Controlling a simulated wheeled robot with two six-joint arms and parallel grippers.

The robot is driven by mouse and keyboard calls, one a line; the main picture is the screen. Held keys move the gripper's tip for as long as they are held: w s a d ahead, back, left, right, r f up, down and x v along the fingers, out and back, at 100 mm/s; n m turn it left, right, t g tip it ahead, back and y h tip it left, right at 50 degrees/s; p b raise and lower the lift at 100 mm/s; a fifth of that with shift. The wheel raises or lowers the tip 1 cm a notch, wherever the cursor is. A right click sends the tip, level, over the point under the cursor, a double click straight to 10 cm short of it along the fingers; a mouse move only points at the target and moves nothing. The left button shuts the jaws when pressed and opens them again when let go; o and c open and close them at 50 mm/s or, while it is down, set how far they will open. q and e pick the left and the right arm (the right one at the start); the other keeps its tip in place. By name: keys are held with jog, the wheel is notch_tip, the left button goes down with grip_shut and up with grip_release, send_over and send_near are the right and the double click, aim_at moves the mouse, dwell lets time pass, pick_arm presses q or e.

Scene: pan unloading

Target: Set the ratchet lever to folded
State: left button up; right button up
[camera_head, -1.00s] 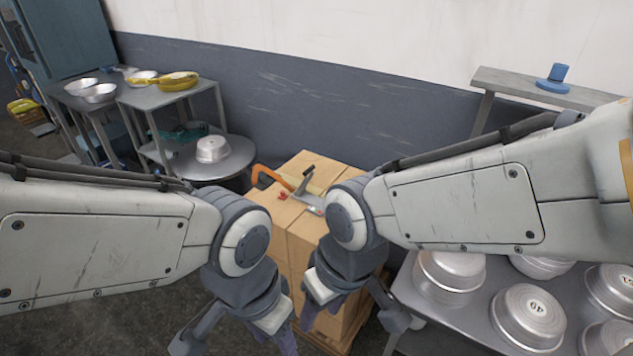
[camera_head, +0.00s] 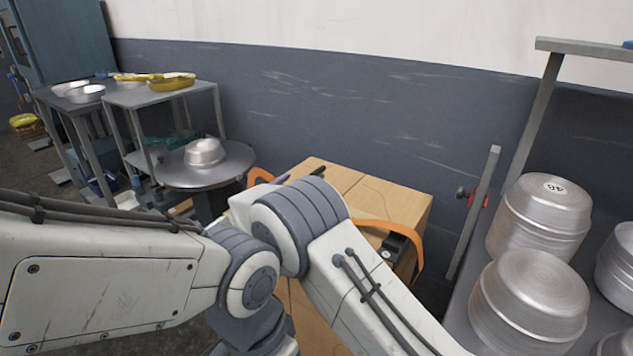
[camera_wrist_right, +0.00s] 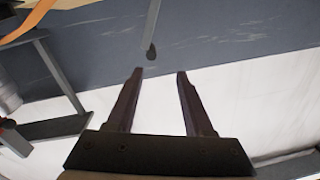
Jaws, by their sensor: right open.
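The ratchet lever is mostly hidden behind my right arm in the head view; only a dark tip (camera_head: 318,171) shows above the arm. In the right wrist view, which is upside down, a thin grey lever (camera_wrist_right: 153,22) with a dark end sticks out past my fingertips, apart from them. It appears raised, not lying flat. The orange strap (camera_head: 418,250) loops over the carton stack (camera_head: 375,200); it also shows in the wrist view (camera_wrist_right: 65,5). My right gripper (camera_wrist_right: 160,72) is open and empty between its fingers. My left gripper is below the head view.
Stacked pans (camera_head: 540,215) stand on a bench at the right, beside a grey upright post (camera_head: 474,215). A round table (camera_head: 170,172) with a pan stands left of the cartons. A dark object (camera_head: 397,247) sits by the strap. A wall is behind.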

aim_at(318, 169)
jog(key=shift+m+h, duration=0.3)
jog(key=shift+h, duration=0.3)
jog(key=x, duration=0.3)
jog(key=f+x, duration=0.1)
jog(key=x, duration=0.6)
jog(key=shift+d+f, duration=0.25)
jog(key=shift+d, duration=0.35)
grip_shut()
jog(key=shift+a, duration=0.1)
